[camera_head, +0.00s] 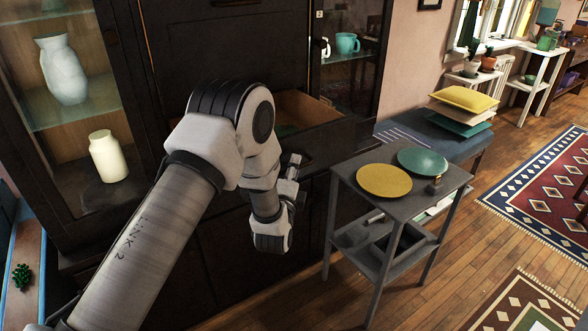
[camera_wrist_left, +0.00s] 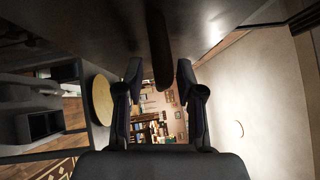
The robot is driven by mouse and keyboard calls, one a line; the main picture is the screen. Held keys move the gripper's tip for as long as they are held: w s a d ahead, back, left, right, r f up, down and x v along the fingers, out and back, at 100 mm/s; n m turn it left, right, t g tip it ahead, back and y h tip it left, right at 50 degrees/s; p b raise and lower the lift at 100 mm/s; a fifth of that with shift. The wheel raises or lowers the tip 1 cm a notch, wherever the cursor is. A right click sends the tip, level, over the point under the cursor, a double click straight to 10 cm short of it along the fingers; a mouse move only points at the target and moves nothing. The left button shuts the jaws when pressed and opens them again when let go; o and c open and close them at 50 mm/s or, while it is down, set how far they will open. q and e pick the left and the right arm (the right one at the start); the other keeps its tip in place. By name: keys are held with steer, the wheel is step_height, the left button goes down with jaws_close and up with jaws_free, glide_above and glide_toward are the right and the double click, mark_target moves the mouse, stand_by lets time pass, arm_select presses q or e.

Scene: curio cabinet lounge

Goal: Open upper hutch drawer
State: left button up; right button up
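The dark wooden hutch (camera_head: 226,50) fills the left and middle of the head view. Its upper drawer (camera_head: 318,140) stands partly pulled out, with light wood showing inside and something green in it. My left arm crosses in front of the drawer and hides part of its front. My left gripper (camera_head: 292,166) is low at the drawer front, partly hidden by my wrist. In the left wrist view, its two fingers (camera_wrist_left: 159,84) are apart, with a dark bar-shaped handle (camera_wrist_left: 158,45) in line with the gap between them. I cannot tell whether they touch it. My right gripper is not in view.
A small grey side table (camera_head: 402,205) with a yellow plate (camera_head: 384,180) and a green plate (camera_head: 422,162) stands close right of the drawer. A bench (camera_head: 420,137) with cushions is behind it. Glass cabinets holding a vase (camera_head: 63,72) and cups flank the hutch.

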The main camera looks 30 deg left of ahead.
arm_select(q)
steer(key=v, duration=1.2)
steer(key=s+f+n+g+h+p, duration=0.1)
steer(key=s+f+n+g, duration=0.2)
steer(key=s+f+g, duration=0.55)
steer(key=s+f+n+g+h, duration=0.25)
steer(key=s+f, duration=0.35)
steer(key=f, duration=0.7)
steer(key=s+d+f+n+g, duration=0.1)
steer(key=s+f+n+g, duration=0.1)
steer(key=s+n+g, duration=0.2)
steer(key=s+d+f+n+g+h, duration=0.1)
steer(key=s+d+f+n+g, duration=0.1)
steer(key=s+n, duration=0.5)
steer(key=s+f+g, duration=0.1)
steer(key=s+g, duration=0.1)
steer(key=s, duration=0.3)
steer(key=shift+s+f+n, duration=0.2)
steer(key=shift+s+n, duration=0.05)
steer(key=shift+n, duration=0.1)
